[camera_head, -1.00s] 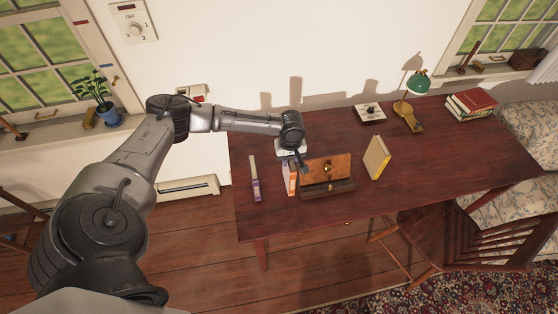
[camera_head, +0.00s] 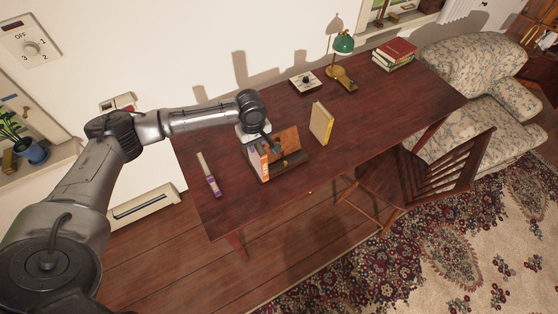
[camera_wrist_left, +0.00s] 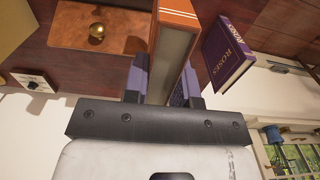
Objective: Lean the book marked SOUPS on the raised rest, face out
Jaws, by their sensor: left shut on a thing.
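My left gripper (camera_wrist_left: 162,85) is shut on an orange book (camera_wrist_left: 176,50), whose pale page edges face the left wrist camera. In the head view the orange book (camera_head: 264,168) is upright at the left end of the raised rest, partly behind the gripper (camera_head: 266,145). I cannot read a title on it, nor tell whether it touches the desk. The raised rest (camera_head: 291,138) is a tilted brown board with a ledge; its board (camera_wrist_left: 72,28) and a brass knob show in the left wrist view. My right gripper is out of view.
A purple book (camera_head: 209,178) marked ROSES (camera_wrist_left: 230,52) stands left of the held book. A yellow book (camera_head: 321,122) stands right of the rest. A green lamp (camera_head: 343,45), a dial box (camera_head: 305,82) and stacked books (camera_head: 395,53) are farther along the desk (camera_head: 400,105).

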